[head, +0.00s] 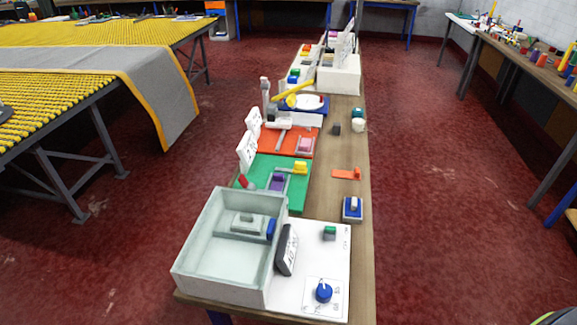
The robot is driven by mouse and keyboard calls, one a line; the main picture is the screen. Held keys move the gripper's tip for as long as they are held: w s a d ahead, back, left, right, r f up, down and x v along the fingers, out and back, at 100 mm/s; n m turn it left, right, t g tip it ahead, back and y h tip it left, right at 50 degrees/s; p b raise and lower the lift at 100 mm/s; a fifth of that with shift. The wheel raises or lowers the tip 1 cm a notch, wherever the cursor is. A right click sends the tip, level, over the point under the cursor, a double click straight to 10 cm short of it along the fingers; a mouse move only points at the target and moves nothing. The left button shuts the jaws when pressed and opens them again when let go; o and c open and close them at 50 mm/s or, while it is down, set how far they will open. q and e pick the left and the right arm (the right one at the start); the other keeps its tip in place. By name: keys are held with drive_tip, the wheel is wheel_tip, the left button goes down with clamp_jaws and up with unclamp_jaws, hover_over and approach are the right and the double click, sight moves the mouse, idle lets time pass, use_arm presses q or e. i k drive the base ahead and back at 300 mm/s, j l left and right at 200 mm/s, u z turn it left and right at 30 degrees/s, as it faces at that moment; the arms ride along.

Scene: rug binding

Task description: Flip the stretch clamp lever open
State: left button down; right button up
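On the long narrow bench, no part can be told for certain as the stretch clamp. A long yellow lever-like bar (295,88) slants over a blue base (318,105) with a white disc. Nearer, a green board (296,201) carries a purple block (277,182), a yellow block (300,167) and a small red piece (244,182) at its left edge. Whether any lever is open or shut is too small to tell. Neither of my grippers is in view.
A pale open box (184,273) and a white panel with a blue knob (323,291) fill the bench's near end. A small blue block with a pale lever (353,205) sits at the right edge. Yellow-topped tables (50,105) stand left. Red floor (440,230) is clear to the right.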

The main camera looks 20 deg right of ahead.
sight(242, 179)
drive_tip(key=i+j+z, duration=0.15)
drive_tip(key=z, duration=0.25)
drive_tip(key=i+j+z, duration=0.35)
drive_tip(key=j+z, duration=0.15)
drive_tip(key=z, duration=0.25)
drive_tip(key=i+j+z, duration=0.15)
drive_tip(key=j+z, duration=0.2)
